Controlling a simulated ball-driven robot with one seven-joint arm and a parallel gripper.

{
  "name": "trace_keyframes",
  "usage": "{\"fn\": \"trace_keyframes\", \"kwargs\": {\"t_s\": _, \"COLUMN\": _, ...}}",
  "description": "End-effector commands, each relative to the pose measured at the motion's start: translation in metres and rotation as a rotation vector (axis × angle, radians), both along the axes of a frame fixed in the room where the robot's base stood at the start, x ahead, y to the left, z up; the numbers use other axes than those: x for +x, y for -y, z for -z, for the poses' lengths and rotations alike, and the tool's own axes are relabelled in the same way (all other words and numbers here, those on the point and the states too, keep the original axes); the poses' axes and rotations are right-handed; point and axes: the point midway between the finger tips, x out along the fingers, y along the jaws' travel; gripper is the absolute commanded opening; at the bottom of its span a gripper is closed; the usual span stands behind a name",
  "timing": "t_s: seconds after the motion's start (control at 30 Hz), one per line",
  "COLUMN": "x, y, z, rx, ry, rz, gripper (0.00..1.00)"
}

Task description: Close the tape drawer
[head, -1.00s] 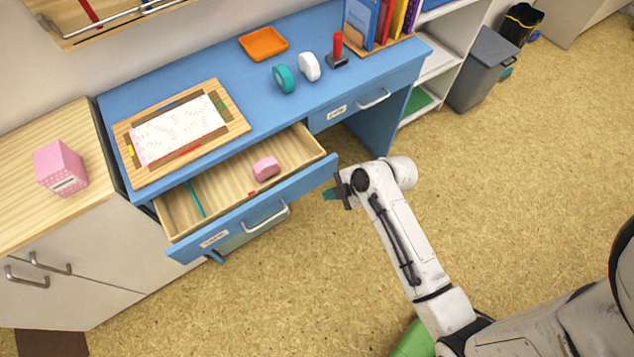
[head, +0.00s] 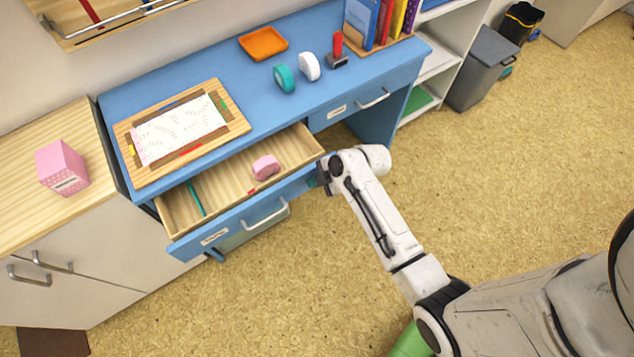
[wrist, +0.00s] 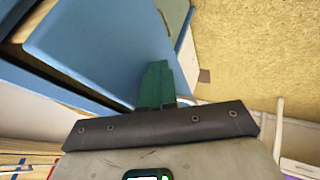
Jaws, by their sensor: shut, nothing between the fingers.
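The open drawer is pulled out of the blue desk on its left side. Its blue front (head: 232,226) has a metal handle (head: 266,215) and a small white label that I cannot read clearly. My gripper (head: 315,181) is shut and empty at the right end of the drawer front. In the wrist view, its green fingers (wrist: 157,84) are together against or very near a blue panel (wrist: 100,45); I cannot tell whether they touch.
A second, closed drawer (head: 352,107) is to the right under the blue desktop (head: 232,75). On top are a framed board with paper, an orange tray (head: 263,43), two tape rolls, a red-handled stamp and books. The floor (head: 480,200) in front is clear.

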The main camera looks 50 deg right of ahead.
Motion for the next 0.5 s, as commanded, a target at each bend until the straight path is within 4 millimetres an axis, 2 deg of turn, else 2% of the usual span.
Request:
{"fn": "trace_keyframes", "kwargs": {"t_s": 0.3, "x": 0.072, "y": 0.019, "z": 0.006, "rx": -0.004, "ry": 0.006, "rz": -0.002, "gripper": 0.0}}
{"fn": "trace_keyframes", "kwargs": {"t_s": 0.5, "x": 0.107, "y": 0.029, "z": 0.004, "rx": -0.002, "ry": 0.004, "rz": 0.0, "gripper": 0.0}}
